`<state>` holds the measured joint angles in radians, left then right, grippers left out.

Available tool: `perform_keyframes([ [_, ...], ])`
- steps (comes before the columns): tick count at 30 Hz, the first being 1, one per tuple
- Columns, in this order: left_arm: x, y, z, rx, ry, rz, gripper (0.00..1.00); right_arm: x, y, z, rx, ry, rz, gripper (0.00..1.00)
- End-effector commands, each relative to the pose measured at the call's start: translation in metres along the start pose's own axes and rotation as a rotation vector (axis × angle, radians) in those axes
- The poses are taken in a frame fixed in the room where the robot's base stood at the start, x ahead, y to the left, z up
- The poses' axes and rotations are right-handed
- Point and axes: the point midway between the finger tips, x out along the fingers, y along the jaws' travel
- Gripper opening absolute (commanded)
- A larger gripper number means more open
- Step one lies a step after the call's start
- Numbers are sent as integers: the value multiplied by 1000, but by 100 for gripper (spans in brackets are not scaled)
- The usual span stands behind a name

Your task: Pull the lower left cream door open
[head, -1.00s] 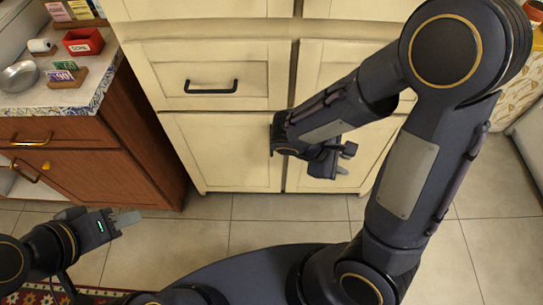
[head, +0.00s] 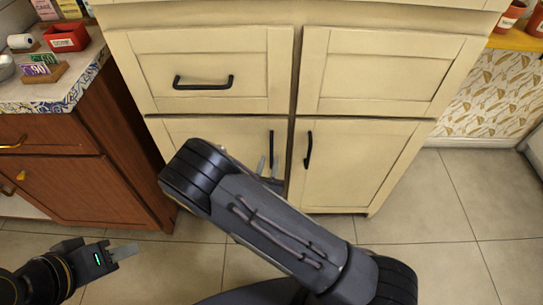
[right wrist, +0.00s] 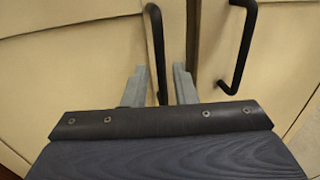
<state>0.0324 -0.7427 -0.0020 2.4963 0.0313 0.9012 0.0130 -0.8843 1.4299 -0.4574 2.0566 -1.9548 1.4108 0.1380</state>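The lower left cream door (head: 232,133) looks shut, and my right arm hides much of it. Its upright black handle (head: 271,147) is near the door's right edge; it also shows in the right wrist view (right wrist: 156,50). My right gripper (head: 268,167) is at the lower part of this handle. In the right wrist view my right gripper (right wrist: 159,86) is open, with one grey finger on each side of the handle and gaps between. My left gripper (head: 124,251) is low at the left, over the floor, away from the door; its finger gap cannot be made out.
The lower right cream door (head: 350,165) has its own black handle (head: 308,150) close by. A drawer with a black handle (head: 203,83) is above. A brown wooden cabinet (head: 85,185) stands close at the left. Tiled floor (head: 440,260) is clear at the right.

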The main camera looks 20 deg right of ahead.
Motion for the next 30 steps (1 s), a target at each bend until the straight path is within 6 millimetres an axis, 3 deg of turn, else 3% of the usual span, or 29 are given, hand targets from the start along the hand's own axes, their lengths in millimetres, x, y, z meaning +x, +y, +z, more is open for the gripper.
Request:
perform_keyframes([
  [7, 4, -2, 2, 0, 0, 0, 36, 32, -1, -1, 1, 0, -3, 25],
  [17, 4, -2, 2, 0, 0, 0, 36, 39, -1, 0, 0, 1, -2, 25],
  [24, 4, -2, 2, 0, 0, 0, 36, 38, -1, 0, 0, 1, -3, 0],
  [30, 4, -2, 2, 0, 0, 0, 36, 38, -1, 0, 0, 1, -2, 0],
])
